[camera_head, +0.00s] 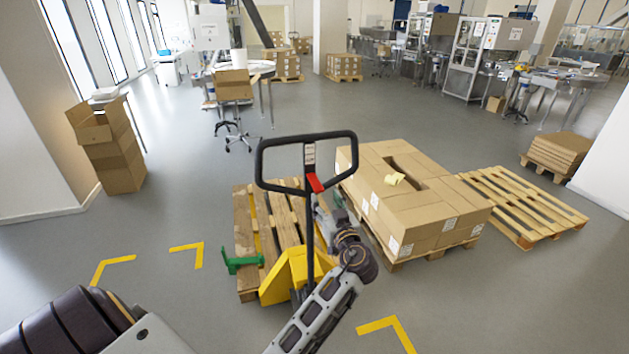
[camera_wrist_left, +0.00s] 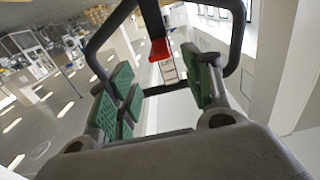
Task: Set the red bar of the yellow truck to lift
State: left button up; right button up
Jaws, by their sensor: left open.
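The yellow truck (camera_head: 287,277) stands at the near end of a wooden pallet (camera_head: 243,213). Its upright black shaft carries a black loop handle (camera_head: 262,160). The red bar (camera_head: 315,183) sits at the base of the loop and slants a little; I cannot tell its setting. My left gripper (camera_head: 325,205) is just below and right of the red bar, partly hidden by my wrist. In the left wrist view the gripper (camera_wrist_left: 157,70) is open, its green pads apart, with the red bar (camera_wrist_left: 160,51) seen between and beyond the fingertips. No contact shows. My right gripper is out of view.
A pallet with stacked cartons (camera_head: 420,220) stands close to the truck's right. An empty pallet (camera_head: 525,205) lies farther right. A green piece (camera_head: 242,262) is by the truck's left. Stacked boxes (camera_head: 115,160) stand at left.

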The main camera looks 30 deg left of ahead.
aim_at(316, 183)
pick_arm(q)
jog(key=p+x, duration=0.3)
jog(key=x, duration=0.7)
jog(key=shift+w+a+r, duration=0.1)
jog(key=shift+a, duration=0.1)
jog(key=shift+p+x, duration=0.35)
jog(key=shift+x, duration=0.7)
jog(key=shift+c, duration=0.4)
grip_shut()
